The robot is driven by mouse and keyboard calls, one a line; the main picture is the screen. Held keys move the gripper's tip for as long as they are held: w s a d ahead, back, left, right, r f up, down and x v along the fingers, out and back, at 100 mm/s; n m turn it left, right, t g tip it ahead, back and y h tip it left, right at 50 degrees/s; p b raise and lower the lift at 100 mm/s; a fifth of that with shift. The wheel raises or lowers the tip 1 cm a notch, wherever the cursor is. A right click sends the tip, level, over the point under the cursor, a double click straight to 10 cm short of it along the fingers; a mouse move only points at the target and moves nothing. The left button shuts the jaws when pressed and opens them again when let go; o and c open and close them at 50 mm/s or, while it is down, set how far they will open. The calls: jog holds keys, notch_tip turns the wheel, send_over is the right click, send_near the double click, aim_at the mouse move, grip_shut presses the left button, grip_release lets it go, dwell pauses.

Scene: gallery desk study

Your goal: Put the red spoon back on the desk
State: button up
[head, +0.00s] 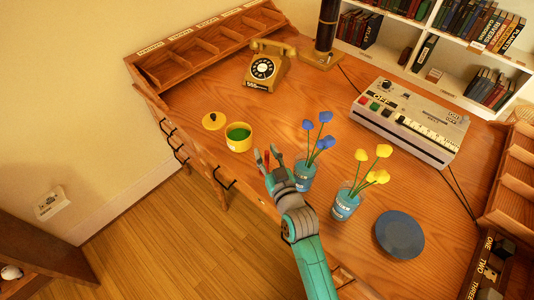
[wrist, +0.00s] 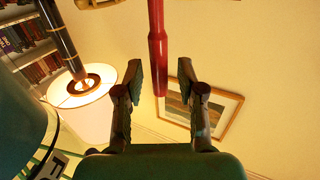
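The red spoon (wrist: 157,45) shows in the wrist view as a red handle with one end between my gripper's fingers; its other end is out of the frame. In the head view only a small red part of the spoon (head: 267,158) shows between the fingers. My gripper (head: 266,155) is over the desk's front edge, right of the yellow pot. In the wrist view my gripper (wrist: 160,78) is open, with a visible gap on each side of the handle. The wooden desk (head: 205,100) is below. What bears the spoon cannot be told.
The yellow pot (head: 238,145) holds something green; its lid (head: 214,121) lies beside it. Glasses with blue flowers (head: 304,180) and yellow flowers (head: 344,206) stand close right of my gripper. A blue plate (head: 400,234) lies farther right. Desk near the telephone (head: 266,68) is clear.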

jog(key=shift+r, duration=0.15)
jog(key=v, duration=1.2)
jog(key=shift+s+d, duration=0.1)
jog(key=s+d+f+m+g+h, duration=0.1)
jog(key=s+d+f+h, duration=0.1)
jog(key=s+d, duration=0.5)
jog(key=s+d+f+m+h, duration=0.1)
jog(key=s+d+f+h, duration=0.15)
jog(key=s, duration=0.85)
jog(key=s+d+r, duration=0.1)
jog(key=s+r, duration=0.1)
jog(key=s, duration=0.6)
jog(key=s+d+r+m+g+h, duration=0.1)
jog(key=s+d+r, duration=0.1)
jog(key=s, duration=0.6)
jog(key=shift+r+m, duration=0.3)
jog(key=shift+r, duration=0.05)
